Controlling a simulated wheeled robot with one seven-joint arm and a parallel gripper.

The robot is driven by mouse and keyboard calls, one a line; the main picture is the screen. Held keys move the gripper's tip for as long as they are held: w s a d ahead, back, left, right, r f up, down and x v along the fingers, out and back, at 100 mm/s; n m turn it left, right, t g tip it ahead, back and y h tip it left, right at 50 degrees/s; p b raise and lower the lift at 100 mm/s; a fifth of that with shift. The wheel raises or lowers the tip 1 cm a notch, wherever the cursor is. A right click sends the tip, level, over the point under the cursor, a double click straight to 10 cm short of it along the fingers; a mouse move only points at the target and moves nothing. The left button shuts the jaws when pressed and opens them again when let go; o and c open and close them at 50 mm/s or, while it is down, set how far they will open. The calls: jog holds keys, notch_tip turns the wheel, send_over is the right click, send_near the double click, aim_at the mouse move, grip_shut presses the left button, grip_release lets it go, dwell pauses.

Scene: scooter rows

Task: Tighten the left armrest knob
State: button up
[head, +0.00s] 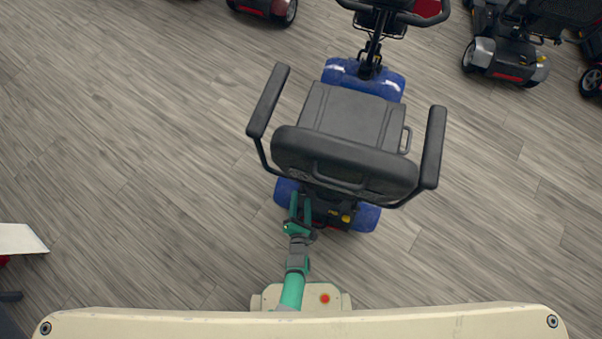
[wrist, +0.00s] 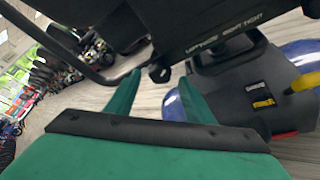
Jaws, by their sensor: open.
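A mobility scooter with a black seat (head: 345,155) faces away from me. Its left armrest (head: 268,100) is on the left, with a bent black tube (wrist: 75,62) running under the seat. A small dark knob (wrist: 160,73) shows at the seat's underside in the wrist view, by the end of that tube; the seat hides it in the head view. My green gripper (head: 301,198) is behind and below the seat's back edge. In the wrist view my gripper (wrist: 161,80) is open, and the knob appears between its fingertips. Whether they touch it is unclear.
The right armrest (head: 433,145) is on the far side. Other scooters (head: 505,60) stand farther off. The wooden floor (head: 120,180) to the left is clear.

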jog(key=shift+x, duration=1)
jog(key=c, duration=1)
jog(key=shift+c, duration=0.2)
jog(key=m, duration=0.1)
jog(key=m+t+y, duration=0.1)
jog(key=m, duration=0.1)
jog(key=m+t, duration=0.1)
jog(key=shift+s+d+f+m+y, duration=0.1)
jog(key=shift+d+f+m+y, duration=0.1)
jog(key=shift+f+m+y, duration=0.1)
jog(key=m+t, duration=0.1)
jog(key=m, duration=0.1)
jog(key=m+t, duration=0.1)
jog(key=m, duration=0.1)
jog(key=shift+f+m, duration=0.2)
jog(key=shift+m, duration=0.2)
jog(key=shift+m+y, duration=0.3)
jog(key=shift+m, duration=0.1)
jog(key=o, duration=1)
jog(key=shift+o, duration=0.2)
